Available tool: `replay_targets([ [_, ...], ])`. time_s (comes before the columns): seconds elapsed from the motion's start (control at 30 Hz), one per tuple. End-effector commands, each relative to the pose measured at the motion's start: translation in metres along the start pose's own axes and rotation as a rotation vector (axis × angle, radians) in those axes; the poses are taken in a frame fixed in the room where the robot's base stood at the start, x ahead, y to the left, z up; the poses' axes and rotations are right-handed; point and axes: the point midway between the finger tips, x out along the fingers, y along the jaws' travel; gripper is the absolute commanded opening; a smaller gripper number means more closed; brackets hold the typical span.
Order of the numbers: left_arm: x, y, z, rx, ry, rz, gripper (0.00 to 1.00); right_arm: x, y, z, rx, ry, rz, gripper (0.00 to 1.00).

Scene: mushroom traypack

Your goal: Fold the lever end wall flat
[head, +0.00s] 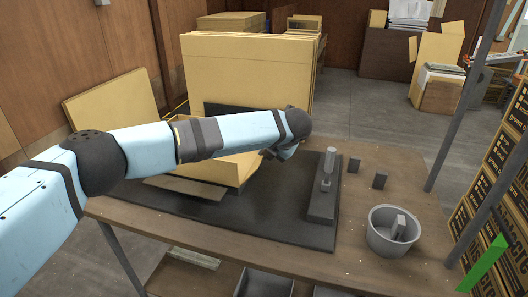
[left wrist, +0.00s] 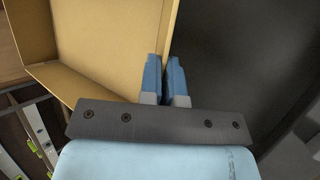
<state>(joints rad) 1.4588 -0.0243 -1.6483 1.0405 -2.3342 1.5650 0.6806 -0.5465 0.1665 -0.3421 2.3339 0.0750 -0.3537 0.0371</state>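The tan cardboard tray (head: 235,165) stands on the dark mat (head: 190,205), with a flap low at its front left and much of it behind my left arm. In the left wrist view, its inside floor (left wrist: 95,50) and a raised wall (left wrist: 170,28) show. My left gripper (left wrist: 165,72) is at this wall, its blue fingers close together with a narrow gap. I cannot tell if the wall is between them. In the head view the left gripper (head: 286,151) is at the tray's right end, partly hidden. A grey lever (head: 327,170) stands on its base to the right. My right gripper is not in view.
A grey bucket (head: 393,231) with a block inside stands at the table's right. Tall cardboard sheets (head: 248,75) rise behind the tray. The mat between tray and lever is clear.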

Motion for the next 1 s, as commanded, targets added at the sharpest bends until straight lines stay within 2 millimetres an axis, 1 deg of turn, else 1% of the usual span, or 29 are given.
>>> replay_targets([
  [0.43, 0.0, -0.001, 0.0, 0.006, 0.001, 0.012, 0.0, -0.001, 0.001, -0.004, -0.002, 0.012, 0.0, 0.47],
  [0.47, 0.0, -0.001, 0.0, 0.006, 0.001, 0.012, 0.06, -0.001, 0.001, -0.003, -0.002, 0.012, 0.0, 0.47],
  [0.5, 0.0, -0.001, 0.0, 0.006, 0.001, 0.012, 0.15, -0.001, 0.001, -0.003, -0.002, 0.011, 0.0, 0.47],
  [0.57, 0.0, -0.001, 0.0, 0.006, 0.001, 0.012, 0.29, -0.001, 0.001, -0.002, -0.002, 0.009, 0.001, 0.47],
  [0.87, -0.001, -0.001, 0.0, 0.005, 0.0, 0.012, 0.3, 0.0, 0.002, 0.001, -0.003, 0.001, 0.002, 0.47],
  [0.97, -0.008, -0.001, 0.001, 0.006, 0.0, 0.012, 0.3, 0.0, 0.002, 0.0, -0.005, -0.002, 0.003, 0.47],
  [1.0, -0.014, -0.001, 0.001, 0.006, -0.001, 0.012, 0.3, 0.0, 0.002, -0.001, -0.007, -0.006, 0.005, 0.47],
])
